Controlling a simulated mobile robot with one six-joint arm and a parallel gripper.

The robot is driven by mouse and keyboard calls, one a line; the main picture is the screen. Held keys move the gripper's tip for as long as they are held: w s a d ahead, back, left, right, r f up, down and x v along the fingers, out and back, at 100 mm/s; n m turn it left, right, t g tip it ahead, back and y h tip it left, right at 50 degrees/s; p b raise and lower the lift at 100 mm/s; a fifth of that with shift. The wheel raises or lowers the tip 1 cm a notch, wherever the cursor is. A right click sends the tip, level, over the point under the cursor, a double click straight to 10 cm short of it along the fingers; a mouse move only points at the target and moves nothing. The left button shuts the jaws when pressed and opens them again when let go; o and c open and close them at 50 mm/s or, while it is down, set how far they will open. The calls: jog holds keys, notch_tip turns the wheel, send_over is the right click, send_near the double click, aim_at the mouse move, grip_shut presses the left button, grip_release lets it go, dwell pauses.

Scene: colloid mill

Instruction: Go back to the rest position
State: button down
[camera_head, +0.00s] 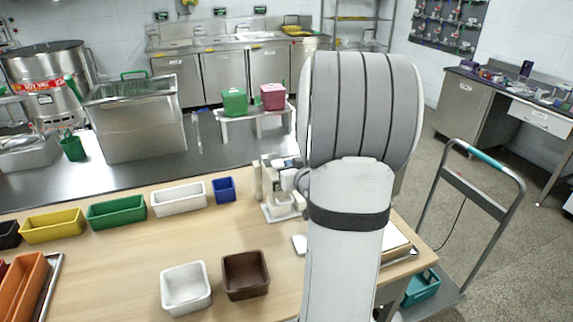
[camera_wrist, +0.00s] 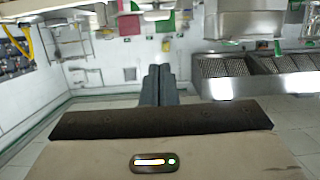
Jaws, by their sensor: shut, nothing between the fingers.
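My gripper (camera_wrist: 159,72) shows in the wrist view with its two dark fingers side by side, shut and empty. It points out into the room, and nothing touches the fingers. In the head view my arm stands tall at the right of centre over the wooden table (camera_head: 120,270); the gripper itself cannot be seen there.
On the table are a white bin (camera_head: 186,288), a brown bin (camera_head: 245,274), a green tray (camera_head: 117,212), a yellow tray (camera_head: 52,225) and a white colloid mill (camera_head: 280,195) close to my arm. A trolley (camera_head: 478,215) stands right. Open floor lies beyond.

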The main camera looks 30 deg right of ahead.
jog(key=shift+s, duration=0.2)
jog(key=shift+a, duration=0.1)
dwell(0.4)
jog(key=s+a+n+g+y, duration=0.1)
jog(key=s+a+g, duration=0.5)
jog(key=s+a, duration=0.4)
jog(key=s+a+n+g+y, duration=0.1)
jog(key=s+a+g+y, duration=0.1)
jog(key=s+a+g, duration=0.4)
jog(key=s+a, duration=0.5)
jog(key=a, duration=0.5)
jog(key=shift+s+a+r+n+y, duration=0.2)
jog(key=shift+a+r+n+y, duration=0.1)
jog(key=shift+a+r+n, duration=0.1)
